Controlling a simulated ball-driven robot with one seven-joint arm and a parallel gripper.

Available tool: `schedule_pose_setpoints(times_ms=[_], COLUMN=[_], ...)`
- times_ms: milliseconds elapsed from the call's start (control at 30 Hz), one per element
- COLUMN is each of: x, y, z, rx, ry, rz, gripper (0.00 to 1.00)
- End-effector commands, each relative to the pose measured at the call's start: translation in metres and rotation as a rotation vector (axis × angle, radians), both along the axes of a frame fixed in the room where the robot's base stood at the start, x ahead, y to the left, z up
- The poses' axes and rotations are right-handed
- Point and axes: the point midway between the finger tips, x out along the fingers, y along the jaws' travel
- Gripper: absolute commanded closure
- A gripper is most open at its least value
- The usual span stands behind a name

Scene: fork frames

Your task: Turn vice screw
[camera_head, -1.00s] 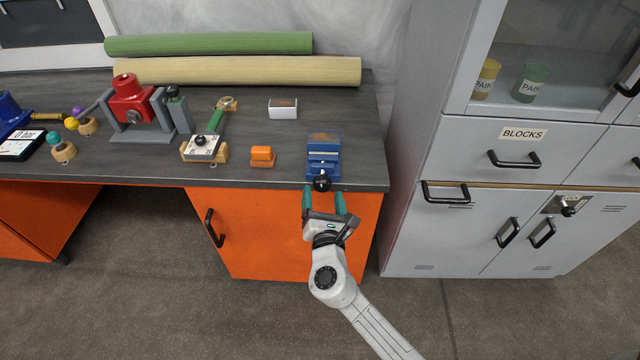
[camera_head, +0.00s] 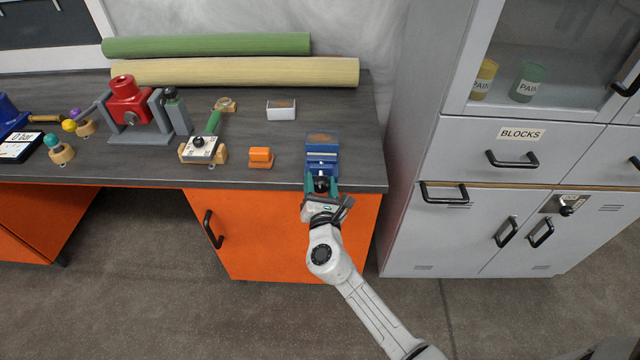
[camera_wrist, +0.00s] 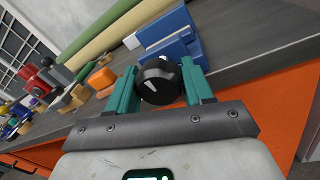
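The blue vice (camera_head: 322,150) stands at the front right edge of the workbench, and it also shows in the wrist view (camera_wrist: 176,38). Its black round screw knob (camera_head: 321,184) faces the front and carries a white mark. The knob is large in the wrist view (camera_wrist: 158,80). My gripper (camera_head: 322,186) is at the knob, with one teal finger on its left and one on its right. The fingers (camera_wrist: 160,84) are apart with the knob between them. I cannot tell whether they press on it or a small gap is left.
An orange block (camera_head: 260,158) and a white box (camera_head: 281,110) lie left of the vice. A clamp with a green handle (camera_head: 214,122) and a red device (camera_head: 130,104) stand farther left. A grey cabinet (camera_head: 420,230) stands to the right of the bench.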

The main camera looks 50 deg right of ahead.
Motion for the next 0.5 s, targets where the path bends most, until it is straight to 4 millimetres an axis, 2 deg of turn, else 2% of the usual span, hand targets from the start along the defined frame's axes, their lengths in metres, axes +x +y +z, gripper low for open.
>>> schedule_pose_setpoints(times_ms=[33,267,500], x=[0.0001,0.0001,0.0002], y=[0.0002,0.0004,0.0006], z=[0.0000,0.0000,-0.0017], rx=[0.000,0.000,0.013], ry=[0.000,0.000,-0.017], rz=[0.000,0.001,0.001], gripper=[0.57,0.79,0.80])
